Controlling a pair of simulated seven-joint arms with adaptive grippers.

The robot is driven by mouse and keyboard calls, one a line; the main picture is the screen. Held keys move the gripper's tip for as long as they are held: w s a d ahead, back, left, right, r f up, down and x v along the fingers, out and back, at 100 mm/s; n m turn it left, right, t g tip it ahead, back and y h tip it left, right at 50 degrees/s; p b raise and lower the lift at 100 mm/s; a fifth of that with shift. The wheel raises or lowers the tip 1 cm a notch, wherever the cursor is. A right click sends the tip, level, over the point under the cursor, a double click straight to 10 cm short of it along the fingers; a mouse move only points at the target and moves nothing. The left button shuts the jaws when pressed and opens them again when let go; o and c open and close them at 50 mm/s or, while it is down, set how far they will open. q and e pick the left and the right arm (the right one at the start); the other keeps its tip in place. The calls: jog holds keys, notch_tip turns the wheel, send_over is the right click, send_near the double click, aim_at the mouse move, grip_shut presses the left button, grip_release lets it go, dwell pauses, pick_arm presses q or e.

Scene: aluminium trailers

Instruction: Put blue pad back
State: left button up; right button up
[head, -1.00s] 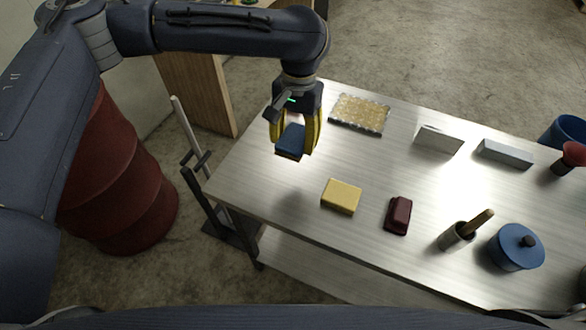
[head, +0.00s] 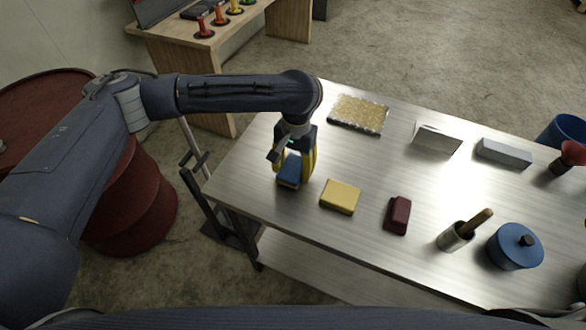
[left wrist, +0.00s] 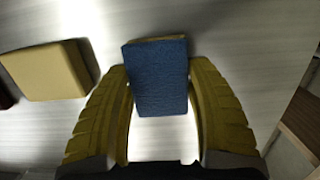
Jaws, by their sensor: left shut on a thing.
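The blue pad (head: 290,170) is between the yellow fingers of my left gripper (head: 295,175), over the left part of the metal table. In the left wrist view the blue pad (left wrist: 158,75) shows its blue face, with a thin yellowish edge at its far end. My left gripper (left wrist: 160,110) is shut on it, one finger on each side. Whether the pad touches the table top is hard to tell. My right gripper is not in view.
A yellow block (head: 341,196) lies just right of the pad, then a dark red block (head: 397,215). A clear tray (head: 358,113) lies at the back. A cup with a wooden handle (head: 456,236) and a blue pot (head: 514,246) stand at the right.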

aim_at(295, 162)
pick_arm(q)
jog(key=shift+f, duration=0.4)
jog(key=shift+f, duration=0.15)
jog(key=o, duration=1)
notch_tip(295, 162, up, 12)
jog(key=w, duration=0.1)
jog(key=shift+d, duration=0.3)
jog(key=shift+w, duration=0.15)
